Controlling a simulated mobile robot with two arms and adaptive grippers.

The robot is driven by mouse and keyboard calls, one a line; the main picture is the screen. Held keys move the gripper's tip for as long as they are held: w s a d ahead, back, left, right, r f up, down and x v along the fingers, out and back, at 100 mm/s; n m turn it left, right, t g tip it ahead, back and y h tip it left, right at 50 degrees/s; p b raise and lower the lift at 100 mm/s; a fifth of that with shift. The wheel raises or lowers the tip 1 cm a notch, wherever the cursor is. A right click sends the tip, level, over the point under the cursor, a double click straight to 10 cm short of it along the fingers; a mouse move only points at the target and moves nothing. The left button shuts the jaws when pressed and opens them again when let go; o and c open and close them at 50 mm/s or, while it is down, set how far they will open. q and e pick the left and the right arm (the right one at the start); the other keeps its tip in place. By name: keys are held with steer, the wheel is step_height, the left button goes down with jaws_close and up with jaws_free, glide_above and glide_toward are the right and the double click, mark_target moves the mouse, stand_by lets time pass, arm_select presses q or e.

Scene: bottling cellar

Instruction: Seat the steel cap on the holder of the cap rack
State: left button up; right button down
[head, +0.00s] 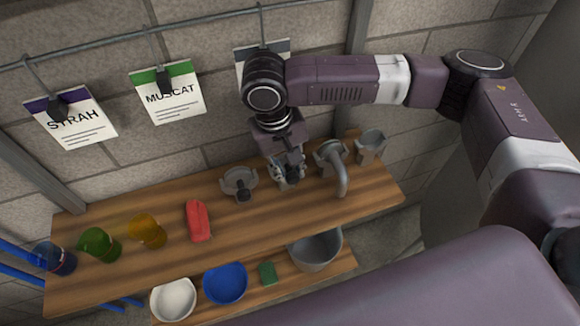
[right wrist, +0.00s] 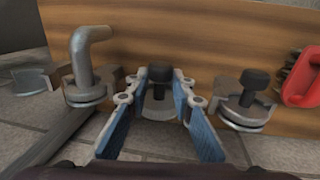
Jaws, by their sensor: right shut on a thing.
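My right gripper (head: 288,176) reaches down from above over the plank shelf. In the right wrist view its two blue-padded fingers (right wrist: 161,80) close on the black knob of a grey metal piece, which looks like the steel cap (right wrist: 158,108). The cap is just over or on the shelf; whether it touches a holder beneath is hidden. On one side stands a grey holder with a black-knobbed piece (head: 239,181), also in the right wrist view (right wrist: 247,108). On the other side stands a grey holder with a bent pipe (head: 340,172). My left gripper is not in view.
A grey cup-like piece (head: 370,144) stands past the bent pipe. A red object (head: 198,220) and coloured cups, amber (head: 147,230) and green (head: 99,244), stand left on the shelf (head: 270,222). Bowls (head: 225,283) and a bucket (head: 316,250) sit lower. Stone wall behind.

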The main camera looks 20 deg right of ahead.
steer(key=shift+f, duration=0.25)
stand_by(0.3)
steer(key=c, duration=1.6)
jaws_free()
step_height(320, 180, up, 12)
steer(key=a, duration=0.2)
steer(key=shift+s+f, duration=0.15)
steer(key=shift+f, duration=0.05)
